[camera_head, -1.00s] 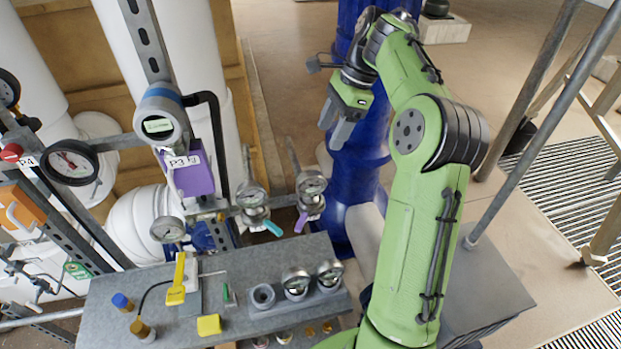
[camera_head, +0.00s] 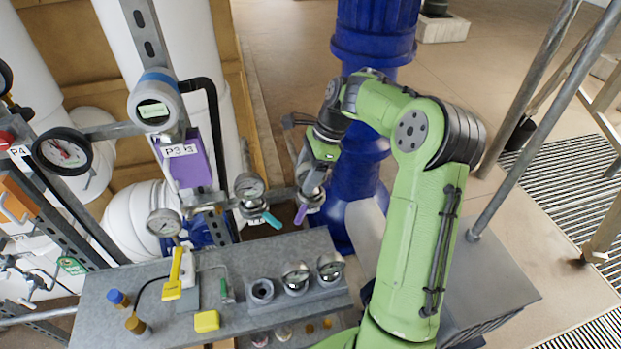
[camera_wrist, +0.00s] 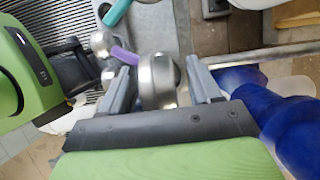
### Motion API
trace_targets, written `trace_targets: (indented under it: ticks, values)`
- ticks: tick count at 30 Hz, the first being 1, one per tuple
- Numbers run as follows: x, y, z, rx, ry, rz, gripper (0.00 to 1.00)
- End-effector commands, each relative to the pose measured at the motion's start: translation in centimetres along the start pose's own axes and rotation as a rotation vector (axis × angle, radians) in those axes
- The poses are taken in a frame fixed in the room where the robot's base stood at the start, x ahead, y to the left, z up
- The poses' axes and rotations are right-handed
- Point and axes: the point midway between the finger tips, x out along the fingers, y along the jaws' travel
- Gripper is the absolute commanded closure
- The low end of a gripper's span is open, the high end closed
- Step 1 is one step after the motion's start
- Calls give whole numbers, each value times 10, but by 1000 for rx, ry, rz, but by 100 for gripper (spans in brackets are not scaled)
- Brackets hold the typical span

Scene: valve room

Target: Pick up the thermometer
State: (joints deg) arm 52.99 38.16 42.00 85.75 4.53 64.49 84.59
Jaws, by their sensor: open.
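I cannot tell for sure which thing is the thermometer. A yellow hand-held device (camera_head: 177,275) with a black cable stands on the left part of the grey bench. Round dial gauges also show. My gripper (camera_head: 309,181) is in the air behind the bench, fingers pointing down, at the right pipe gauge with a purple lever (camera_head: 301,214). In the wrist view, my open gripper (camera_wrist: 158,70) has a round silver gauge body (camera_wrist: 160,82) between its fingers. The purple lever (camera_wrist: 125,56) is beside it. I cannot tell whether the fingers touch the gauge.
The grey bench (camera_head: 235,246) holds two loose gauges (camera_head: 296,276) in a block, a yellow block (camera_head: 207,321) and blue and brown caps. A gauge with a teal lever (camera_head: 271,219) is left of my gripper. A blue pipe (camera_head: 362,150) stands close behind.

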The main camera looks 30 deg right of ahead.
Motion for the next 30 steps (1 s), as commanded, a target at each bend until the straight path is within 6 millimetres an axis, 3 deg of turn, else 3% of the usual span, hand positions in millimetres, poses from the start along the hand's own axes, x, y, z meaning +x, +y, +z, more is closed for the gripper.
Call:
trace_targets:
  ticks: [5,12,15,23,30]
  values:
    - [0,0,0,0,0,-1,39]
    - [-1,0,0,0,0,-1,76]
    - [-1,0,0,-1,0,-1,87]
    - [-9,-1,3,-1,1,-3,87]
    - [-64,-1,27,-3,0,-6,87]
